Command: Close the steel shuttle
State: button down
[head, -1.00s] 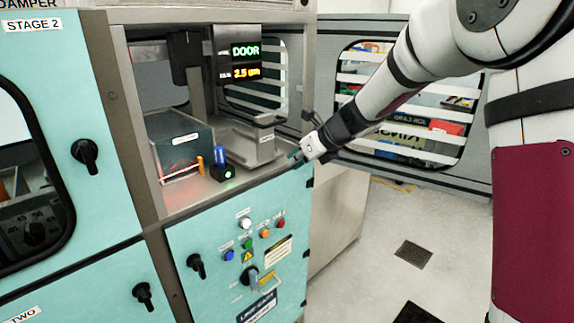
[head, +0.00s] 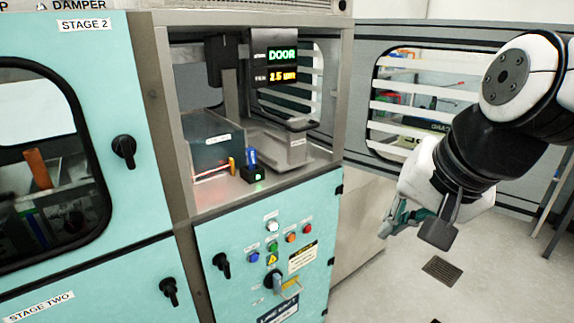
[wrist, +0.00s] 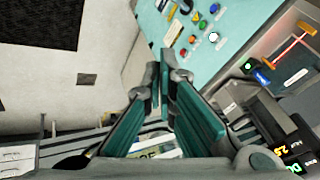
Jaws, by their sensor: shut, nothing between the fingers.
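The cabinet's upper bay is open. Inside, a steel box-like part (head: 268,142) with a white label sits to the right of a dark grey-green bin (head: 206,150). I take the steel part for the shuttle, but no readable label confirms it. My gripper (head: 392,222) is right of the cabinet, in front of the open grey door (head: 350,120), apart from both. In the wrist view my gripper's fingers (wrist: 165,80) are together with nothing between them. The lit display (head: 282,65) above the bay reads DOOR.
A small black block with a green light (head: 257,174) and a blue piece stands at the bay's front. The teal lower panel (head: 235,235) carries coloured buttons, a black knob and a handle. Open floor lies to the right, with a dark drain grate (head: 441,269).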

jog(key=w+d+f+t+h+b, duration=0.35)
jog(key=w+d+b, duration=0.35)
jog(key=w, duration=0.5)
jog(key=m+t+y+b, duration=0.5)
jog(key=y+b, duration=0.5)
jog(key=y, duration=0.3)
send_near(292, 167)
jog(key=shift+h, duration=0.25)
jog(key=b+x, duration=0.1)
jog(key=x, duration=0.6)
jog(key=shift+r+b, duration=0.1)
jog(key=shift+b, duration=0.3)
